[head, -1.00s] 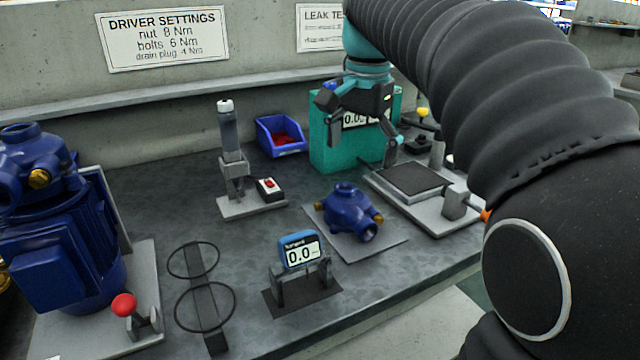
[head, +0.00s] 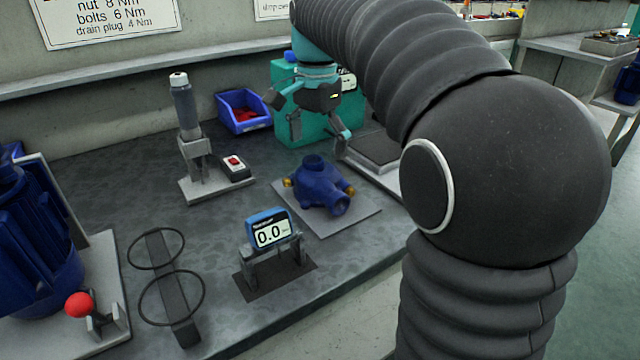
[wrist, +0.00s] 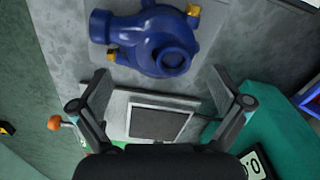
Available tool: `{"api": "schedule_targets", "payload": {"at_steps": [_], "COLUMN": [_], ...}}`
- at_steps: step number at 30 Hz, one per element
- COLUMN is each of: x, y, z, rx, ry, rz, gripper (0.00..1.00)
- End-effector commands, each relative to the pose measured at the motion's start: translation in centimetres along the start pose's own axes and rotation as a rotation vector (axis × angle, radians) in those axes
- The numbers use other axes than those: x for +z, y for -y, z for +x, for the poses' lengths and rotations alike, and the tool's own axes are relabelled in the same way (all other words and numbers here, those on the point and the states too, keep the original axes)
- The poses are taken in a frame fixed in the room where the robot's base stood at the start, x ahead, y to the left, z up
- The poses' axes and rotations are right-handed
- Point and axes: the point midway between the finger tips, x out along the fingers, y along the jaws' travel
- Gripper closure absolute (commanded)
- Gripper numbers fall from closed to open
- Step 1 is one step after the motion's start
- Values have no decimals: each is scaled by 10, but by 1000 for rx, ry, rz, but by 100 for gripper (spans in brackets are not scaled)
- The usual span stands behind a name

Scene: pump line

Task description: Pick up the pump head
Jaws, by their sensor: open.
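The pump head (head: 318,186) is a blue casting with brass-coloured fittings, resting on a grey mat (head: 352,222) on the bench. It also shows at the top of the wrist view (wrist: 158,40), beyond the fingertips. My gripper (head: 318,136) hangs above and behind the pump head, in front of the teal box. In the wrist view my gripper (wrist: 162,88) has its two fingers spread wide with nothing between them. The fingers are apart from the pump head.
A teal box (head: 290,90) with a display stands behind my gripper. A plate with a dark pad (head: 376,150) lies right of it. A blue bin (head: 242,110), a driver on a stand (head: 187,110) and a display tool (head: 270,232) stand nearby. A blue motor (head: 35,240) is at left.

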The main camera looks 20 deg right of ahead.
Motion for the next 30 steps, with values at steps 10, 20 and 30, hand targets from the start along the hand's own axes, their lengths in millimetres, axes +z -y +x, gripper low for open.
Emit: {"api": "schedule_targets", "payload": {"at_steps": [10,20,30], "x": [-2,-2,-2], "y": [0,1,1], "z": [43,52,51], "rx": [2,0,-1], "ry": [1,0,-1], "rz": [2,2,2], "gripper": [0,0,50]}}
